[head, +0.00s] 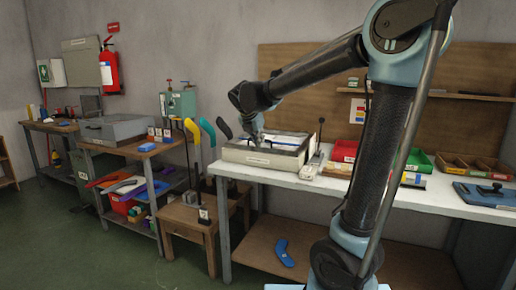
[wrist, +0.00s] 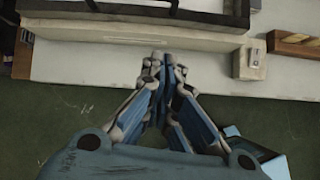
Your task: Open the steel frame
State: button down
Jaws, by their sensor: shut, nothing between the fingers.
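A low cream-coloured unit with a dark rim (head: 252,158) sits on the white bench's left part; it looks like the steel frame's base. In the wrist view, its dark steel bars (wrist: 170,14) cross the top above a cream front face (wrist: 130,37). White material shows inside it in the head view.
A small cream block (wrist: 249,60) stands at the unit's right front corner. A wooden tray (wrist: 292,45) lies farther right. Red (head: 344,151) and green (head: 420,161) bins stand along the bench.

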aim_at(262, 149)
jog(key=shift+n+t, duration=0.3)
jog(key=shift+n, duration=0.5)
jog(key=w+f, duration=0.6)
jog(key=f, duration=0.1)
jog(key=shift+a+f, duration=0.1)
jog(key=shift+a, duration=0.25)
jog(key=shift+w+d+f, duration=0.1)
jog(key=shift+w+d, duration=0.05)
jog(key=shift+w, duration=0.1)
jog(key=shift+w+d+r, duration=0.15)
jog(key=shift+w+r, duration=0.3)
jog(key=shift+r, duration=0.35)
jog(key=shift+w+d+r, duration=0.15)
jog(key=shift+w+r, duration=0.25)
jog(key=shift+r, duration=0.35)
jog(key=shift+r, duration=0.15)
